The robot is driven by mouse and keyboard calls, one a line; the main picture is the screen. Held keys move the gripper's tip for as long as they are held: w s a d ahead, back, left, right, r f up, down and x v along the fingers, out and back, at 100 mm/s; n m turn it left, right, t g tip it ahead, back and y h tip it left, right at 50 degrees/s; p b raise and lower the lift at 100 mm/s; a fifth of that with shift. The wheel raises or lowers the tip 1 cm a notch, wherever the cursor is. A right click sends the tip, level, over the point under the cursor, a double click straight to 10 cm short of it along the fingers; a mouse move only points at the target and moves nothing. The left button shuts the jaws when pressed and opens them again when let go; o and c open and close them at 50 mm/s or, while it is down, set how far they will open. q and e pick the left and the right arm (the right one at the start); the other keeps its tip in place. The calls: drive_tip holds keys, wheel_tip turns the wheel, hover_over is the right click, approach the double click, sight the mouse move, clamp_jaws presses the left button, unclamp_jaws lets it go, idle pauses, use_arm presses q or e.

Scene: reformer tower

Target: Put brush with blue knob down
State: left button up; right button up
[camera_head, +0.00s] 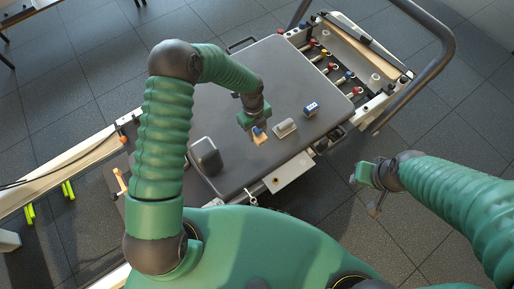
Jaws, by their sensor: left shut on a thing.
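The brush with the blue knob (261,138) shows as a small tan piece with a blue top, just below my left gripper (256,124). My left gripper is shut on it, over the grey padded carriage (225,110). I cannot tell whether the brush touches the carriage surface. My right gripper (364,194) is off to the right, over the floor beyond the carriage edge. Its two fingertips look apart, with nothing between them.
A pale grey block (285,128) and a small blue-and-white box (311,109) stand right of the brush. The carriage's middle back is clear. A grey metal rail (439,70) curves at the right.

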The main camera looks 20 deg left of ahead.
use_arm(q)
wheel_tip(320, 180, down, 8)
drive_tip(key=shift+s+r+b, duration=0.1)
drive_tip(key=shift+b, duration=0.9)
drive_tip(key=shift+f, duration=0.25)
drive_tip(key=shift+c, duration=0.6)
drive_tip(key=o, duration=1.3)
drive_tip(key=r+p, duration=0.1)
drive_tip(key=r, duration=0.3)
drive_tip(key=r+p, duration=0.1)
drive_tip(key=r, duration=0.3)
drive_tip(key=w+a+r+p, duration=0.1)
drive_tip(key=r, duration=0.3)
drive_tip(key=shift+p, duration=0.35)
drive_tip(key=s+a+r+n+t, duration=0.1)
drive_tip(key=s+a+r+n, duration=0.1)
drive_tip(key=s+r+n, duration=0.6)
drive_tip(key=s+a+r+n+t+y, duration=0.1)
drive_tip(key=s+r+n, duration=0.7)
drive_tip(key=n, duration=0.9)
drive_tip(key=shift+a+n+t, duration=0.3)
drive_tip(key=shift+a+t, duration=0.35)
drive_tip(key=shift+t, duration=0.05)
